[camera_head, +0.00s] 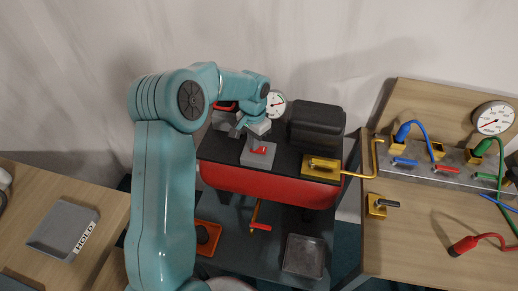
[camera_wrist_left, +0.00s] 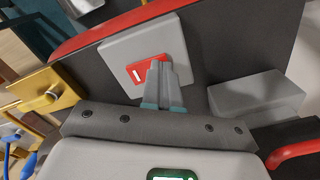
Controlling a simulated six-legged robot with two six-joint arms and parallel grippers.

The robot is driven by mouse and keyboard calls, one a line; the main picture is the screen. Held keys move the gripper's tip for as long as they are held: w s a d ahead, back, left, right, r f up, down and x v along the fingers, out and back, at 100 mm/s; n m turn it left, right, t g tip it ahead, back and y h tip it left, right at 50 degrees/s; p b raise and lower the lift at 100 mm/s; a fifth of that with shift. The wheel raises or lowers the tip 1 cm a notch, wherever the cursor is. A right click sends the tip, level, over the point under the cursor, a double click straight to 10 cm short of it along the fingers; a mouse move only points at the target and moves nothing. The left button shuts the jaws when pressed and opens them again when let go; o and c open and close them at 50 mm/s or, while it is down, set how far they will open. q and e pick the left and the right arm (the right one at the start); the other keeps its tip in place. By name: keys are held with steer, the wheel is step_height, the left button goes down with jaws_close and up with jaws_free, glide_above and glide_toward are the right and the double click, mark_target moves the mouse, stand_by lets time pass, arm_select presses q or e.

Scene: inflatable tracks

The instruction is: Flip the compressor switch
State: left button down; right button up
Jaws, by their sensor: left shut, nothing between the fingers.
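The compressor has a red tank (camera_head: 270,188) with a black top plate. On the plate sits a grey switch box (camera_head: 251,160) with a red rocker switch (camera_head: 259,150). In the left wrist view the grey box (camera_wrist_left: 118,50) and the red rocker (camera_wrist_left: 137,71), with a white mark on its left part, lie straight ahead. My left gripper (camera_head: 257,139) is shut and empty, pointing down at the switch. Its fingertips (camera_wrist_left: 157,66) overlap the right part of the rocker and hide it. I cannot tell whether they touch it. My right gripper is not in view.
A pressure gauge (camera_head: 276,104) and a black motor block (camera_head: 317,125) stand behind the switch. A brass valve (camera_head: 321,166) sits to its right, with a pipe to the workbench (camera_head: 420,235). A grey tray marked HOLD (camera_head: 62,230) lies at left.

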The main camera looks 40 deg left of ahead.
arm_select(q)
steer(key=shift+w+r+p, duration=0.1)
steer(key=shift+r+p, duration=0.7)
steer(key=shift+r, duration=0.1)
steer(key=shift+r+p, duration=0.5)
steer(key=shift+r, duration=0.35)
step_height(320, 180, up, 3)
steer(key=shift+f+p, duration=0.1)
steer(key=shift+p, duration=0.9)
steer(key=shift+r, duration=0.3)
steer(key=shift+f, duration=0.1)
